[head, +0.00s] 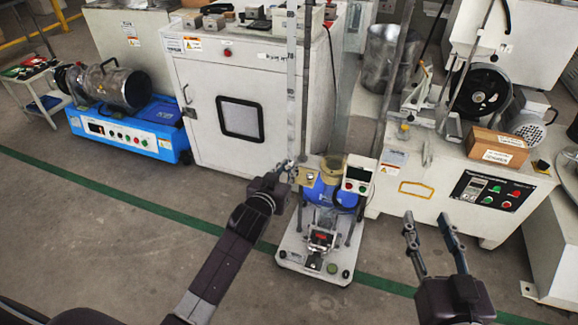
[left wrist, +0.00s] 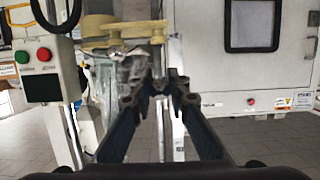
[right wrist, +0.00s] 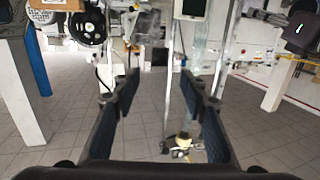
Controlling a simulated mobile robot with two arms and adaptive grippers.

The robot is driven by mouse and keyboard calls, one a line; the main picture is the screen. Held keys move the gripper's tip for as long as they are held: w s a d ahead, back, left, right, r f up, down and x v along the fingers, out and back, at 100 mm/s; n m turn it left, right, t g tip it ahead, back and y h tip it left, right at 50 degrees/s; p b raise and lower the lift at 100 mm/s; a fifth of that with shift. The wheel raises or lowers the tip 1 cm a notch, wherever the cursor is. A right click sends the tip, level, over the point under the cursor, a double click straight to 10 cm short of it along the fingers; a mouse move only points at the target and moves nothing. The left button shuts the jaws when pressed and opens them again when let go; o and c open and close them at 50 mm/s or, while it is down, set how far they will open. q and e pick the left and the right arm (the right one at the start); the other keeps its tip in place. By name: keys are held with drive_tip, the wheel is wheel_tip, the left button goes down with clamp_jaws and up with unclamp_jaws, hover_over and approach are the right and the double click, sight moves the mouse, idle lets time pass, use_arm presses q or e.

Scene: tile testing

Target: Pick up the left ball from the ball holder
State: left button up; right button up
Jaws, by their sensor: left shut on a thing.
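My left gripper (head: 284,172) is at the upper left side of a small testing machine (head: 322,215), beside a tan plate (head: 305,178) that may be the ball holder. In the left wrist view the fingertips (left wrist: 160,84) are close together around a small grey thing (left wrist: 158,87), which looks like the left ball; its outline is hard to make out. The tan part also shows there (left wrist: 122,32), just beyond the fingers. A second ball cannot be picked out. My right gripper (head: 427,220) is open and empty, right of the machine; its spread fingers show in the right wrist view (right wrist: 160,80).
A control box (head: 359,174) stands at the machine's upper right. A tall metal post (head: 291,90) rises behind my left gripper. A white cabinet (head: 215,75), a blue-based machine (head: 125,125) and a cardboard box (head: 497,147) stand behind. The floor in front is clear.

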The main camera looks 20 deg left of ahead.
use_arm(q)
drive_tip(key=shift+s+r+p, duration=0.2)
drive_tip(key=shift+s+p, duration=0.3)
drive_tip(key=shift+s+r+p, duration=0.15)
drive_tip(key=shift+s+p, duration=0.3)
drive_tip(key=shift+s, duration=0.1)
use_arm(e)
drive_tip(key=s+d+f+g+h, duration=0.1)
drive_tip(key=s+f+g, duration=0.3)
drive_tip(key=f, duration=0.6)
drive_tip(key=shift+d+g+h, duration=0.3)
drive_tip(key=shift+d+g, duration=0.3)
drive_tip(key=shift+d, duration=0.15)
drive_tip(key=shift+s, duration=0.1)
